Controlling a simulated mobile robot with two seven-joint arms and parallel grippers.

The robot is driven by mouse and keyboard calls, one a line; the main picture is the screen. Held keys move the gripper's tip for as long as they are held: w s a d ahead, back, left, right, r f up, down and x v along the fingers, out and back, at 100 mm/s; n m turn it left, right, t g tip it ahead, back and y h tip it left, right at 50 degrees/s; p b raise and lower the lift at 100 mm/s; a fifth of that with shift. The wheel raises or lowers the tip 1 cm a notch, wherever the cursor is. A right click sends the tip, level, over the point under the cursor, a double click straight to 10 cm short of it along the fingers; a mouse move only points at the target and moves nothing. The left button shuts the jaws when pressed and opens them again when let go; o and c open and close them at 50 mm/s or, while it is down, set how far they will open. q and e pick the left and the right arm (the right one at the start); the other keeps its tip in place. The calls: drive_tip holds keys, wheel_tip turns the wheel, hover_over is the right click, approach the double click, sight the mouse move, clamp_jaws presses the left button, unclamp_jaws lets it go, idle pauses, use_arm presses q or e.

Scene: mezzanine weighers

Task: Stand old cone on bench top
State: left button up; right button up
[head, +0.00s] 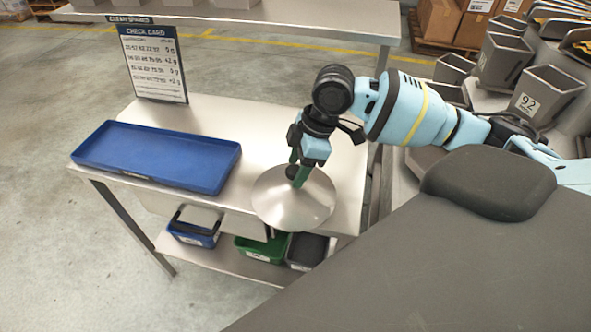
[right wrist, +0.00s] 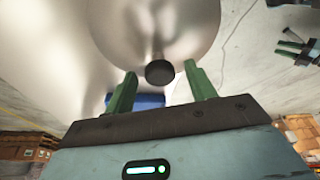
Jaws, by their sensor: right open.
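The old cone (head: 282,208) is a wide, shiny metal cone with a dark knob on top. It stands wide side down at the right end of the steel bench top (head: 232,120), its rim reaching the front edge in the picture. My right gripper (head: 297,174) is over the cone with its green fingers on either side of the knob. In the right wrist view the knob (right wrist: 160,73) shows between the open fingers, with gaps beside it. A dark, green-fingered shape at that view's right edge looks like my left gripper (right wrist: 299,50); its opening is unclear.
A blue tray (head: 158,154) lies on the bench left of the cone. A check card (head: 153,62) stands behind it. Blue (head: 195,236), green (head: 262,250) and dark (head: 307,250) bins sit on the lower shelf. Grey weigher buckets (head: 545,95) stand at right.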

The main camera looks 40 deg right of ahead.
drive_tip(key=v, duration=0.9)
drive_tip(key=shift+r+p, duration=0.35)
drive_tip(key=shift+p, duration=0.1)
drive_tip(key=shift+s, duration=0.1)
